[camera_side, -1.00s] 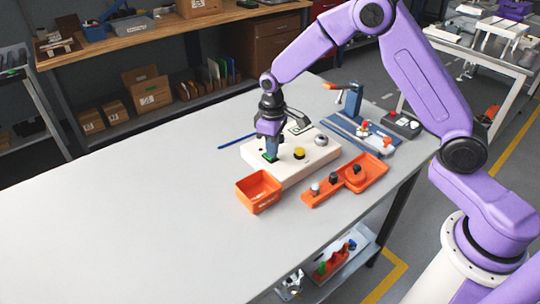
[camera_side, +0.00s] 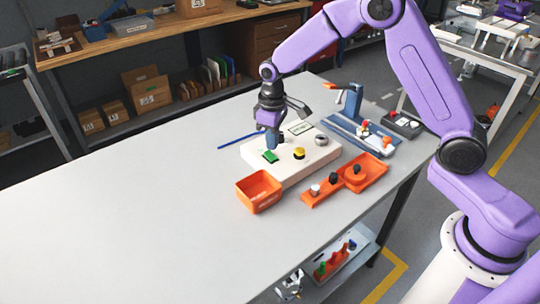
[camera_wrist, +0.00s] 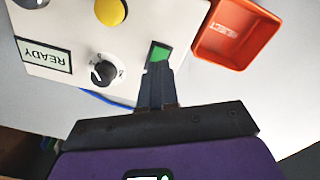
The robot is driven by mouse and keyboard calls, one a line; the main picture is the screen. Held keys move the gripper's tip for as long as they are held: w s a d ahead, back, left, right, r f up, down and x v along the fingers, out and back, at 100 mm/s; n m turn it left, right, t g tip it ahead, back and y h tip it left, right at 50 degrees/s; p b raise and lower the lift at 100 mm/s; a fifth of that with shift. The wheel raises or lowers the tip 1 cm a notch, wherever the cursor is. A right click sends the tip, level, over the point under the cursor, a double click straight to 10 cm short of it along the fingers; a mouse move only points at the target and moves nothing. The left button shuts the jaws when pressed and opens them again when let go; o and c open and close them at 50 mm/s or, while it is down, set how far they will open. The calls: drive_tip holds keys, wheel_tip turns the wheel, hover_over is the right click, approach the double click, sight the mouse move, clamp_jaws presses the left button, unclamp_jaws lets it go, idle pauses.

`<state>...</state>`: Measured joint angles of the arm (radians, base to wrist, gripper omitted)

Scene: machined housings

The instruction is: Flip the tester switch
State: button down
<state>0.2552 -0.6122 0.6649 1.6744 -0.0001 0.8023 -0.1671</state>
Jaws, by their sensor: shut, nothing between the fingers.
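The tester is a white box (camera_side: 318,161) lying on the bench, and its panel (camera_wrist: 60,25) fills the upper left of the wrist view. Its green switch (camera_side: 270,156) is near the box's left end in the side view. In the wrist view the green switch (camera_wrist: 158,52) shows just beyond my fingertips, partly hidden by them. My gripper (camera_side: 273,146) is shut and empty, pointing down over the box behind the switch. The shut fingers also show in the wrist view (camera_wrist: 157,72). Whether they touch the panel I cannot tell.
The panel also has a yellow button (camera_wrist: 110,12), a black knob (camera_wrist: 103,73) and a READY label (camera_wrist: 44,55). An orange bin (camera_side: 258,192) stands in front, left. An orange tray (camera_side: 362,174) with dark parts and a blue fixture (camera_side: 352,103) are on the right. The left bench is clear.

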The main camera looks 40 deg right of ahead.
sight(273, 159)
drive_tip(key=shift+r, duration=1.95)
drive_tip(key=s+a+r+n, duration=0.1)
drive_tip(key=s+r+n, duration=0.15)
drive_tip(key=s, duration=0.65)
drive_tip(key=s+a+r+n, duration=0.1)
drive_tip(key=s+r, duration=0.3)
drive_tip(key=s, duration=0.5)
drive_tip(key=s+d+n, duration=0.1)
drive_tip(key=s+d, duration=0.3)
drive_tip(key=s, duration=0.4)
drive_tip(key=s+d+n, duration=0.2)
drive_tip(key=s+d, duration=0.1)
drive_tip(key=s, duration=0.6)
drive_tip(key=shift+s+d, duration=0.15)
drive_tip(key=shift+d, duration=0.2)
